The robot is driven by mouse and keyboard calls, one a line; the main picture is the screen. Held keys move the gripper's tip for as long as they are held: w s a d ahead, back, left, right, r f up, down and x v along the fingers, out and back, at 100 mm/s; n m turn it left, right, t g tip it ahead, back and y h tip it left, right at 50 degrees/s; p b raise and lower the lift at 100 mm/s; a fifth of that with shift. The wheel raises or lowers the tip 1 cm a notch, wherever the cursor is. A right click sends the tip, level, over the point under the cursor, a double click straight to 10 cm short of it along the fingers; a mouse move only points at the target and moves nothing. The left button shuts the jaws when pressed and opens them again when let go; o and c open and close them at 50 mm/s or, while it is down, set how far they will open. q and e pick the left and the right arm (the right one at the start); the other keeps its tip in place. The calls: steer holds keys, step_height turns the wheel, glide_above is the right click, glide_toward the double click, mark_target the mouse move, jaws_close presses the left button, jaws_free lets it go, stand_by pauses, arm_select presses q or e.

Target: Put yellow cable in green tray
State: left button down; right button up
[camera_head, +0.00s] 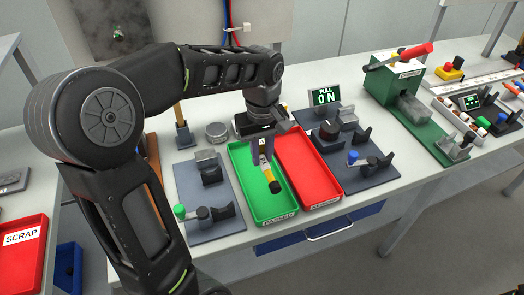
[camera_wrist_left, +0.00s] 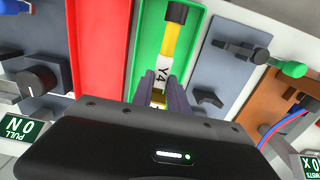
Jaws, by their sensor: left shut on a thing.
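The yellow cable (camera_head: 268,174) is a short piece with a black end and a white label. In the left wrist view the cable (camera_wrist_left: 171,40) shows its label reading "Y4". My left gripper (camera_head: 262,158) is shut on it, and its fingers (camera_wrist_left: 163,86) close around the cable below the label. The gripper points down over the green tray (camera_head: 262,207), with the cable's black end toward the tray's front. The green tray also shows in the left wrist view (camera_wrist_left: 147,30). I cannot tell whether the cable touches the tray floor. My right gripper is not in view.
A red tray (camera_head: 310,177) lies right beside the green one. Grey fixture plates with clamps stand left (camera_head: 220,190) and right (camera_head: 373,172) of the trays. A green press (camera_head: 395,80) is further right. A red scrap tray (camera_head: 20,255) is at far left.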

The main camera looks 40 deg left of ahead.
arm_select(q)
steer(key=shift+f+b, duration=1.2)
steer(key=shift+f, duration=0.9)
steer(key=c, duration=1.2)
jaws_free()
steer(key=shift+r, duration=0.1)
step_height(320, 180, up, 8)
steer(key=shift+f, duration=0.15)
steer(key=shift+f, duration=0.1)
